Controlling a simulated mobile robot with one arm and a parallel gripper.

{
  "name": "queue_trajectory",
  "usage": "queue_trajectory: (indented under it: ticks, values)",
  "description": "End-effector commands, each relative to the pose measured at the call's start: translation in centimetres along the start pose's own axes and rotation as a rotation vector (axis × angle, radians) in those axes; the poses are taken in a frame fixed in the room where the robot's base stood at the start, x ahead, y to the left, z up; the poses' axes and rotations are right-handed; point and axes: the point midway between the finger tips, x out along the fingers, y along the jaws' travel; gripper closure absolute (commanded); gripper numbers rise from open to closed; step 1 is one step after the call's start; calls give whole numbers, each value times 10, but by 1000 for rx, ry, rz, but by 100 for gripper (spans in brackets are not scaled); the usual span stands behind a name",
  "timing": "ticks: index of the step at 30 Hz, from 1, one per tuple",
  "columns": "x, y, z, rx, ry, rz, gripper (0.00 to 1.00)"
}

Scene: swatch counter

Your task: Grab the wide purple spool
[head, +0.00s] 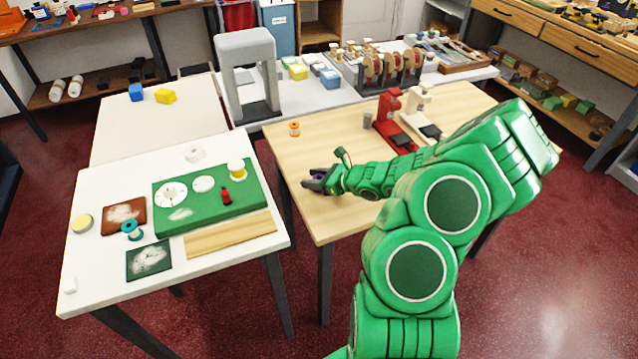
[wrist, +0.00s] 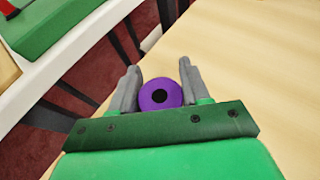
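The purple spool (wrist: 160,95) shows in the wrist view, end-on, with a dark hole in its middle. It sits between the two grey fingers of my gripper (wrist: 160,72), one on each side and very close to it. I cannot tell whether both fingers press on it or a thin gap is left. In the head view my gripper (head: 314,181) is low at the left edge of the wooden table (head: 345,220), and a bit of purple shows between its fingers. Most of the spool is hidden there.
A small orange spool (head: 294,129) stands farther back on the wooden table. A red machine (head: 389,115) and a cream one (head: 418,105) stand behind my arm.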

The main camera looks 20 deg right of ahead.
Motion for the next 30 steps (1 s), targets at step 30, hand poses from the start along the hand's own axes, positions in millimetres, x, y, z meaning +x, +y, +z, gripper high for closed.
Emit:
queue_trajectory:
  ticks: [30]
  values:
    - [-27, -1, 64, -4, -1, -2, 83]
